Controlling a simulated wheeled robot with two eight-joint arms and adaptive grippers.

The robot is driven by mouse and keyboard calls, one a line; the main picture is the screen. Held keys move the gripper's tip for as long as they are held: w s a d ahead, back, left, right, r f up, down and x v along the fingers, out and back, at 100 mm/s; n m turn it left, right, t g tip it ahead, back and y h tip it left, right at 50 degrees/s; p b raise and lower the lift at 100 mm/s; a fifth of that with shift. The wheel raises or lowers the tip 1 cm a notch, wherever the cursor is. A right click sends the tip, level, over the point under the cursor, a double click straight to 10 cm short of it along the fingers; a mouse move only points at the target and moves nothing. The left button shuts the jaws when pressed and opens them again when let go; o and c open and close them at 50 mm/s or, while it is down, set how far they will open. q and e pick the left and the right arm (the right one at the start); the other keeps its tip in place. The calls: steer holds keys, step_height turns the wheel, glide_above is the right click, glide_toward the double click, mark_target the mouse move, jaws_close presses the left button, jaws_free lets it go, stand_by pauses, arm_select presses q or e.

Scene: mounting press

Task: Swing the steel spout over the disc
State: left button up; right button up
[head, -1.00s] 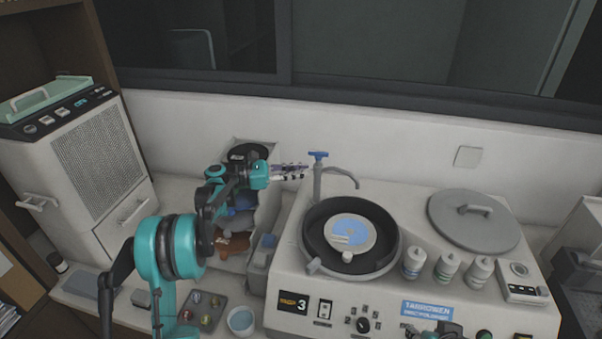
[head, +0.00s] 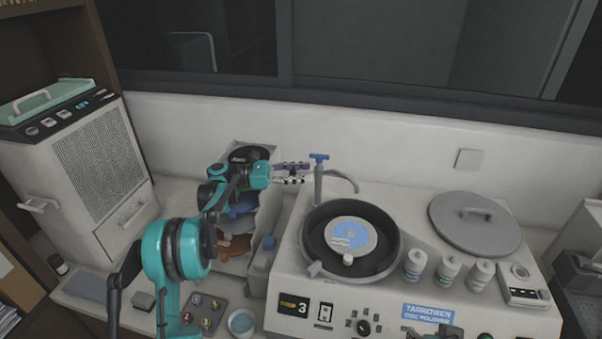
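The steel spout (head: 342,176) rises from a post with a blue tap handle (head: 319,157) at the back left of the polishing machine. The disc (head: 350,236), pale with a blue patch, lies in that bowl. My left gripper (head: 304,173) is just left of the spout's post, pointing right, at about the height below the blue handle. Its two fingers look apart with nothing between them. Whether it touches the post I cannot tell. My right gripper (head: 436,331) shows only partly at the bottom edge.
Three small bottles (head: 448,271) stand right of the bowl, with a grey lid (head: 474,222) behind them. A bin rack (head: 268,215) stands behind my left arm.

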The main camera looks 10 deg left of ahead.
arm_select(q)
steer(key=shift+a, duration=0.1)
steer(key=v, duration=1.2)
